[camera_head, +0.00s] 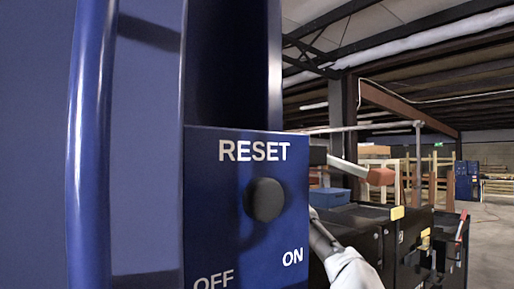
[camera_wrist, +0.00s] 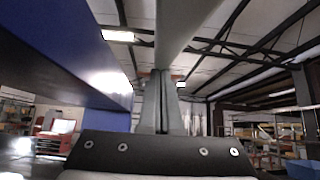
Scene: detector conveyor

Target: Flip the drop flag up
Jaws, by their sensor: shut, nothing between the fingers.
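A pale bar with an orange-red block at its end, which looks like the drop flag (camera_head: 379,176), sticks out to the right from behind the blue control box in the head view. It slopes slightly down toward the block. My gripper (camera_head: 313,214) is below the bar, partly hidden by the box's right edge. In the wrist view my gripper's fingers (camera_wrist: 161,76) are together with nothing between them. A grey bar (camera_wrist: 189,22) crosses just above the fingertips, perhaps the flag's bar; I cannot tell if they touch.
The blue control box (camera_head: 213,230) with a black knob (camera_head: 264,199) and RESET, ON and OFF labels stands close in front. A large blue housing (camera_head: 140,150) fills the left. Black machinery (camera_head: 355,225) and a blue bin (camera_head: 329,197) are behind my arm. Open floor lies far right.

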